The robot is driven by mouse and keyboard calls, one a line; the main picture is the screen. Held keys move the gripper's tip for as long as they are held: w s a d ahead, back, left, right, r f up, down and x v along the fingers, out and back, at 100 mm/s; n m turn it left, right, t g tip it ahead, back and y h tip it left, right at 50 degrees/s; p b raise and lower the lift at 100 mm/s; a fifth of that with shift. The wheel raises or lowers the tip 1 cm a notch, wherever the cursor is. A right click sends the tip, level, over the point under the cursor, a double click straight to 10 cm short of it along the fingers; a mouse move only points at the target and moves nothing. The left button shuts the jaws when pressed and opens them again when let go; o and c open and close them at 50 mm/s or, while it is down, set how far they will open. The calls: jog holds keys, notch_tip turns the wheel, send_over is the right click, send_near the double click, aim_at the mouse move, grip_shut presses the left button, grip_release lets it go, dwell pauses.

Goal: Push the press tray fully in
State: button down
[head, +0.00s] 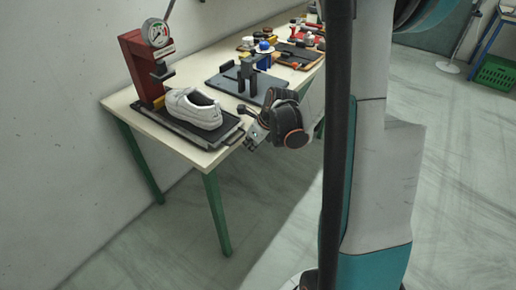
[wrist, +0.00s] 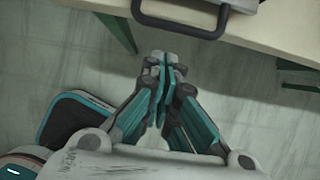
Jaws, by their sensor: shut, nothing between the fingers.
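The press tray (head: 215,141) is a dark flat tray that sticks out from the red press (head: 138,67) toward the front edge of the table in the head view. A white shoe (head: 193,108) sits on the tray. The tray has a dark handle (wrist: 181,29) at its front, which shows at the top of the wrist view. My gripper (head: 252,140) is shut and empty, just in front of the handle end of the tray. In the wrist view my gripper (wrist: 165,60) points toward the handle, with a gap between them.
The table (head: 190,145) has green legs and its front edge lies near my gripper. A dark plate with a black fixture (head: 246,76) stands right of the tray. Several small parts lie farther back. A green crate (head: 495,74) is at the far right. The floor in front is clear.

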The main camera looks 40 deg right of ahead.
jog(key=shift+w+a+r, duration=0.2)
jog(key=shift+w+a, duration=0.1)
jog(key=shift+w, duration=0.45)
jog(key=shift+w+a, duration=0.3)
jog(key=shift+w, duration=0.55)
jog(key=shift+w+a, duration=0.25)
jog(key=shift+w, duration=0.6)
jog(key=shift+w+a, duration=0.3)
jog(key=shift+w, duration=0.55)
